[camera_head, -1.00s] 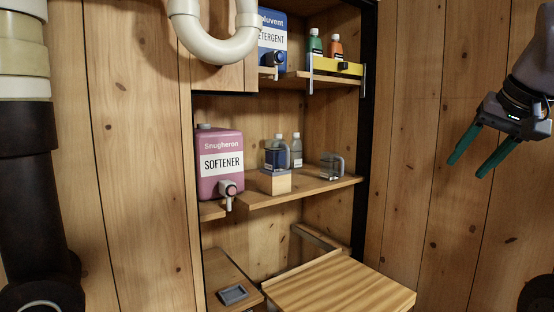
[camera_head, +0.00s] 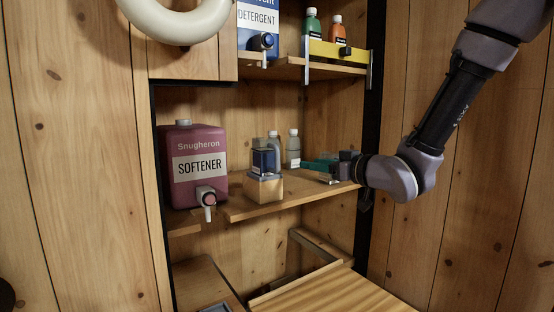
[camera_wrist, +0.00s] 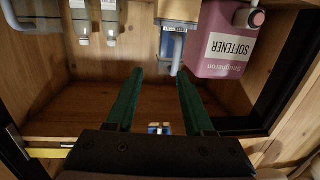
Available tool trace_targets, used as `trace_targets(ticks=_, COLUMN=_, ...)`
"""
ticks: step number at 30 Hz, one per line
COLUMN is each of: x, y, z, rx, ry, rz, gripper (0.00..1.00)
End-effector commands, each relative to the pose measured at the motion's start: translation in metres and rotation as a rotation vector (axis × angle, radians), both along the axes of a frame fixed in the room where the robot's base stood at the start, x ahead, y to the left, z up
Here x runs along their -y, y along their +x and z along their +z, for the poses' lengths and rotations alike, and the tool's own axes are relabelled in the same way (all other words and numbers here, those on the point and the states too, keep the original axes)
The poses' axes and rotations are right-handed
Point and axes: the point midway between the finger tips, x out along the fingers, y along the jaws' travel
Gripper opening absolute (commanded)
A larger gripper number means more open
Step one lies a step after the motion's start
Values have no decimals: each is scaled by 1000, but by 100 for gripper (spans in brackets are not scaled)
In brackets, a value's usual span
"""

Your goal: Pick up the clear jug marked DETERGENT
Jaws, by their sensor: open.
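A small clear jug (camera_head: 264,158) with dark blue contents and a grey handle stands upright on a wooden block (camera_head: 264,189) on the middle shelf. Its label is too small to read. In the wrist view, which is upside down, the jug (camera_wrist: 172,44) shows beyond my fingertips, roughly in line with the gap between them. My gripper (camera_head: 306,164) is open and empty at the right of the shelf, its green fingers pointing left, apart from the jug. It also shows in the wrist view (camera_wrist: 160,74). A second clear jug (camera_head: 327,180) is partly hidden by my gripper.
A pink SOFTENER container (camera_head: 198,165) with a tap stands left of the block. A blue DETERGENT container (camera_head: 258,25) is on the upper shelf, beside green and orange bottles behind a yellow rail (camera_head: 335,53). A dark post (camera_head: 371,110) edges the right.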

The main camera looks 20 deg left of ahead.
Motion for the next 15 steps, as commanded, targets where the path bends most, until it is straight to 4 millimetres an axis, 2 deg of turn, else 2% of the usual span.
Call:
trace_targets(ticks=3, x=-19, y=-16, z=-3, rx=23, ry=48, rz=73, gripper=53)
trace_targets(ticks=6, x=-29, y=-19, z=-2, rx=36, ry=66, rz=96, gripper=53)
trace_targets(ticks=15, x=-68, y=2, z=-1, rx=39, ry=69, rz=97, gripper=53)
